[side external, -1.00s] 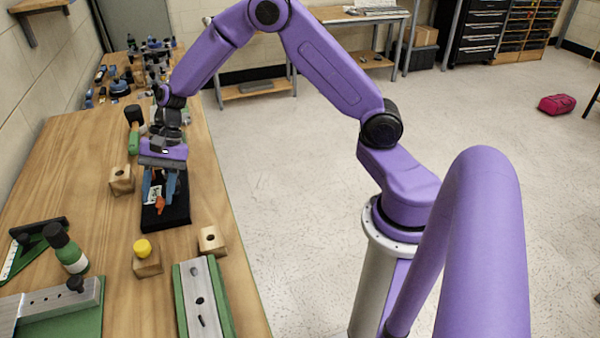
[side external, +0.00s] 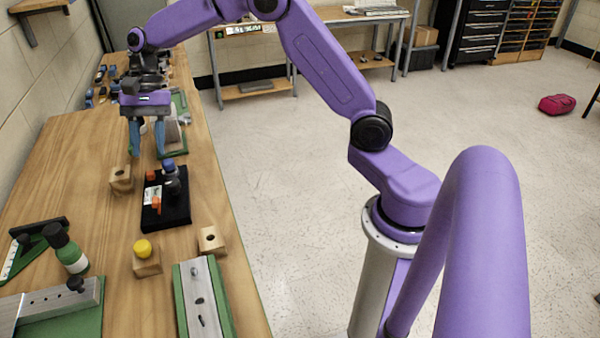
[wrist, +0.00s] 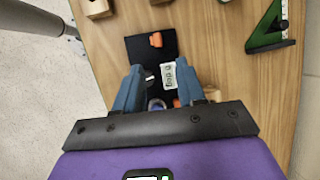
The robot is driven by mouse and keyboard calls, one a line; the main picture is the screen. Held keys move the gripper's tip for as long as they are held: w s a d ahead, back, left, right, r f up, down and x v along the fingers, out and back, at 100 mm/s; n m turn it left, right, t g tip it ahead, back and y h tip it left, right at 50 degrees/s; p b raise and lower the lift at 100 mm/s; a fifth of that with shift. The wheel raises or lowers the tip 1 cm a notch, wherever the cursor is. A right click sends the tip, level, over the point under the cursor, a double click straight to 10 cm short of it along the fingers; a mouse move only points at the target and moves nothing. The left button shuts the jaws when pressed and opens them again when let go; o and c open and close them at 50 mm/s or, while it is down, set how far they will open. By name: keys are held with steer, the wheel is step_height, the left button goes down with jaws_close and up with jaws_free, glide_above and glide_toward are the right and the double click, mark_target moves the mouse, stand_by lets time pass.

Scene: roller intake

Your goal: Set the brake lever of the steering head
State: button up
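A black base (side external: 178,212) lies on the bench with a dark post topped in blue (side external: 171,178), orange parts (side external: 155,203) and a white label. I cannot tell for sure which part is the brake lever of the steering head. In the wrist view the black base (wrist: 140,48) shows with an orange part (wrist: 156,40) and the label (wrist: 173,75) beyond my fingers. A blue ring (wrist: 157,103) shows low between them. My gripper (side external: 146,153) is open and empty, above the bench on the far side of the base. The wrist view also shows its blue fingers (wrist: 159,78) apart.
Wooden blocks (side external: 121,179) and (side external: 212,241) stand either side of the base. A yellow-topped block (side external: 146,258), a green bottle (side external: 66,250) and a green-edged metal rail (side external: 203,300) are nearer. Several items crowd the far bench.

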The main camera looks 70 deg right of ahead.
steer(key=v, duration=0.7)
steer(key=s+a+n+h, duration=0.2)
steer(key=s+a+n, duration=0.25)
steer(key=s, duration=0.45)
steer(key=s+d+f+n+h, duration=0.1)
steer(key=s+d+f+n, duration=0.1)
steer(key=s+n, duration=0.5)
steer(key=s+d+f+n+t+h, duration=0.1)
steer(key=s+d+f+n, duration=0.2)
steer(key=s+n, duration=0.5)
steer(key=s+f, duration=0.1)
steer(key=s, duration=0.8)
steer(key=shift+s+f, duration=0.15)
steer(key=shift+f, duration=0.05)
steer(key=n+t+h, duration=1)
steer(key=n+t, duration=0.1)
steer(key=n, duration=0.3)
glide_toward(155, 200)
steer(key=x, duration=0.8)
steer(key=shift+w+d+f, duration=0.1)
steer(key=shift+w+d, duration=0.1)
steer(key=shift+w, duration=0.05)
